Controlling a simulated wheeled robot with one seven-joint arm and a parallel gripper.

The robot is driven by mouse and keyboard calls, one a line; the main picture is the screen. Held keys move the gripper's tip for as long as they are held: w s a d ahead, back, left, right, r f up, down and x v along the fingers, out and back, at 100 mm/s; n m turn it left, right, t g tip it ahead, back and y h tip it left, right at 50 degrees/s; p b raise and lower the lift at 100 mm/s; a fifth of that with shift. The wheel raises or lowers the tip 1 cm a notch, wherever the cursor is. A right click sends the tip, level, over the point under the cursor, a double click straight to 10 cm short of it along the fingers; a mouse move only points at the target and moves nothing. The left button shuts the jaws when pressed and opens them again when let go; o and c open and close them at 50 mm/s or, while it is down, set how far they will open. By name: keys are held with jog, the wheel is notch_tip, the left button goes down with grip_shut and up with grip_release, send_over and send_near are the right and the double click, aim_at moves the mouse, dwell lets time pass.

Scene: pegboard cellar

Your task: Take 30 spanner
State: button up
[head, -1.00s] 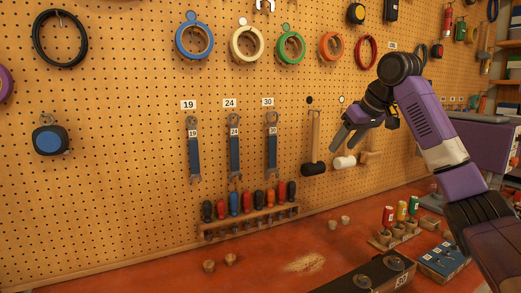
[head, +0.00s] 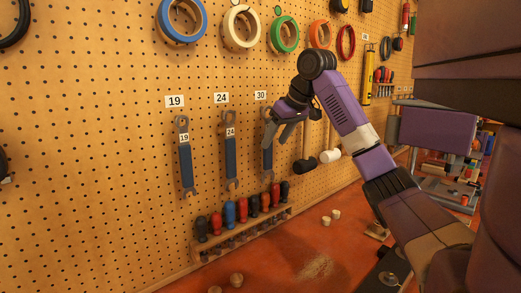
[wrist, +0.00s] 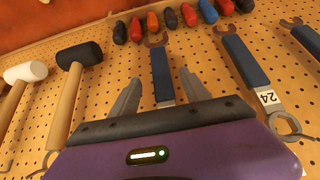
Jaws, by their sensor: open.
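The 30 spanner (head: 267,160) hangs on the pegboard under its "30" label (head: 260,95). It has a blue handle, and my gripper hides part of it in the head view. My gripper (head: 277,136) is open in front of it, with nothing held. In the wrist view, which is upside down to the wall, the spanner (wrist: 161,72) lies in line with the gap between my two fingers (wrist: 160,82). Its open jaw points up there, and its near end is hidden behind my gripper. I cannot tell how far the fingers are from it.
The 24 spanner (head: 230,158) and 19 spanner (head: 185,160) hang to its left. A black-headed mallet (head: 304,165) and a white-headed mallet (head: 330,156) hang to its right. A rack of screwdrivers (head: 242,230) is below, above the red bench (head: 270,268). Tape rolls hang above.

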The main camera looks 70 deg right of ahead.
aim_at(270, 150)
jog(key=p+x, duration=0.1)
jog(key=x, duration=0.5)
jog(key=shift+w+f, duration=0.1)
jog(key=shift+f, duration=0.2)
grip_shut()
